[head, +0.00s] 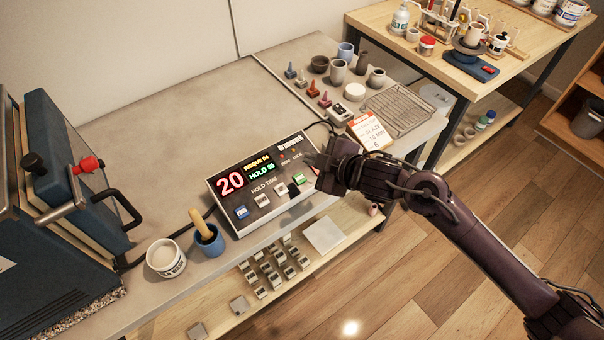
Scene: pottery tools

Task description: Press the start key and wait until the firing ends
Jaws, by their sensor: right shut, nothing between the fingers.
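The controller box (262,222) lies on the grey worktop. Its display (230,182) reads a large red 20, with "BISQUE 04" in yellow and "HOLD 00" in green. A row of keys runs along its lower front: a blue key (242,212), two pale keys and a green key (299,179). My right gripper (320,163) is shut and empty at the box's right end, just right of the green key. I cannot tell whether it touches the box. The blue kiln (95,165) stands at the left. My left gripper is not in view.
A white mug (166,259) and a blue cup (210,241) stand left of the box. Small pots, cones, a wire rack (398,110) and a card (371,133) fill the worktop's far right. The worktop behind the box is clear.

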